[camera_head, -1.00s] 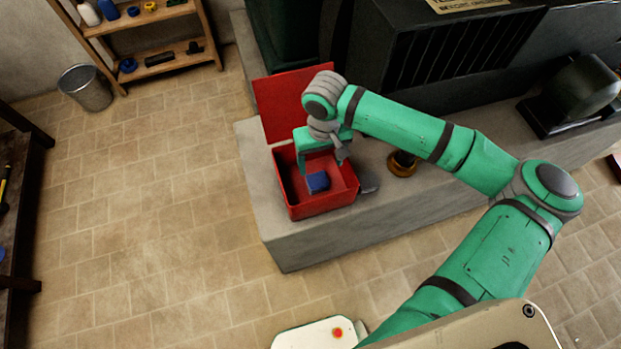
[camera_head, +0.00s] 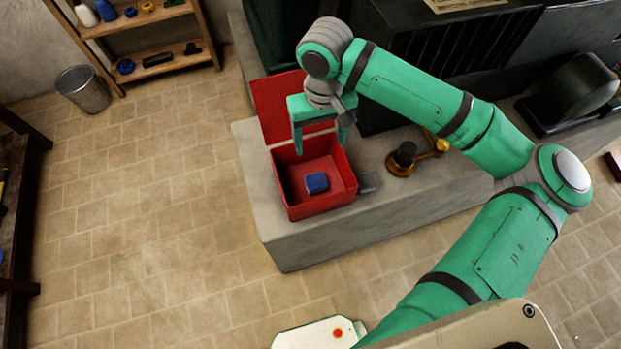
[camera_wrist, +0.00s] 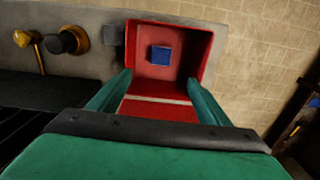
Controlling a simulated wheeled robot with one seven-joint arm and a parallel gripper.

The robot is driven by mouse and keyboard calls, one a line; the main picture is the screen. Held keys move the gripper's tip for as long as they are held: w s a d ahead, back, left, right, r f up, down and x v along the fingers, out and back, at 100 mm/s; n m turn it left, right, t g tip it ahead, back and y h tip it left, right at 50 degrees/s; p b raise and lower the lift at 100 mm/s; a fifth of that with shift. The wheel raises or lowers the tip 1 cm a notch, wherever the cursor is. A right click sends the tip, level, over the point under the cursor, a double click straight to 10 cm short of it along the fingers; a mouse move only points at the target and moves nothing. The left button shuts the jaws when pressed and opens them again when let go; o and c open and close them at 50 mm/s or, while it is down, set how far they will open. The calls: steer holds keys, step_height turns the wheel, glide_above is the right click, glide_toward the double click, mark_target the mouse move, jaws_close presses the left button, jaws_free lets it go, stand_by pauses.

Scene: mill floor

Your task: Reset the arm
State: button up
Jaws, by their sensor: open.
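My gripper (camera_head: 319,148) is open and empty, above the back part of an open red box in the head view. In the wrist view its two green fingers (camera_wrist: 158,88) stand apart on either side of the box's hinge side. The red box (camera_head: 322,214) stands on a grey concrete ledge with its lid (camera_head: 268,112) raised at the back. A blue block (camera_head: 316,183) lies on the box floor, apart from the fingers. The block (camera_wrist: 161,55) also shows in the wrist view.
A brass fitting with a black knob (camera_head: 404,155) stands on the ledge (camera_head: 290,249) right of the box. A dark slatted machine (camera_head: 440,70) is behind my arm. A shelf (camera_head: 165,62) and a metal bin (camera_head: 84,90) stand at the left. The tiled floor between is clear.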

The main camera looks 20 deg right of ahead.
stand_by(0.4)
steer(key=w+a+r+n+t+y, duration=0.1)
steer(key=w+a+t+y, duration=0.2)
steer(key=a, duration=0.7)
steer(key=w+a+r+n+t+y, duration=0.1)
steer(key=w+a+y, duration=0.3)
steer(key=a, duration=0.6)
steer(key=w+a+r+m+t+y, duration=0.1)
steer(key=w+a+r+t+y, duration=0.1)
steer(key=a+r+t+y, duration=0.3)
steer(key=w+a+r+m+t+y, duration=0.1)
steer(key=w+a+r+t, duration=0.2)
steer(key=a, duration=0.5)
steer(key=s+d+f+m+t+h, duration=0.35)
steer(key=s+d+f+h, duration=0.2)
steer(key=s+f, duration=0.3)
steer(key=s+d+f+m+t+h, duration=0.2)
steer(key=s+d+f+m+h, duration=0.3)
steer(key=s+f, duration=0.35)
steer(key=s+d+f+n, duration=0.1)
steer(key=s+d+n, duration=0.1)
steer(key=s, duration=0.5)
steer(key=s+d+f+n+g+h, duration=0.1)
steer(key=s+d+f+n, duration=0.1)
steer(key=s, duration=0.6)
steer(key=s+d+f+n+g+h, duration=0.1)
steer(key=s+d+f+n, duration=0.1)
steer(key=s+d+n, duration=0.2)
steer(key=v, duration=0.3)
steer(key=shift+s+f, duration=0.3)
